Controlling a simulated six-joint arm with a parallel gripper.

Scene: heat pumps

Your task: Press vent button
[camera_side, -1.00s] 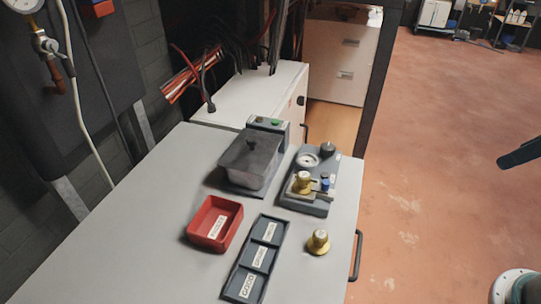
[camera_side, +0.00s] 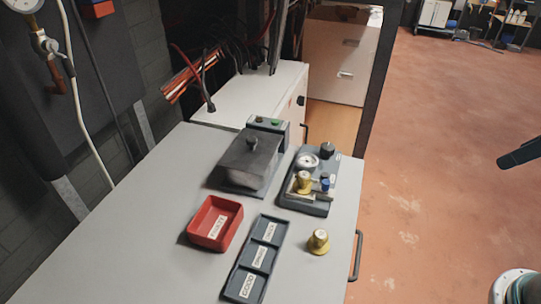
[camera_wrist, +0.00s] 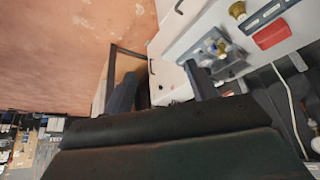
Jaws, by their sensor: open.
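A dark grey test fixture (camera_side: 310,185) stands on the grey bench, with a round white gauge and a black knob at its far end. A brass valve (camera_side: 302,183) sits on it. My gripper (camera_wrist: 162,90) is open and empty, well away from the fixture.
A second brass part (camera_side: 318,242) stands on the bench near its right edge. A red bin (camera_side: 230,222), a labelled three-slot tray (camera_side: 268,243) and a lidded dark box (camera_side: 246,160) are to the left. A small unit with a green button (camera_side: 275,122) is behind. The bench's left side is clear.

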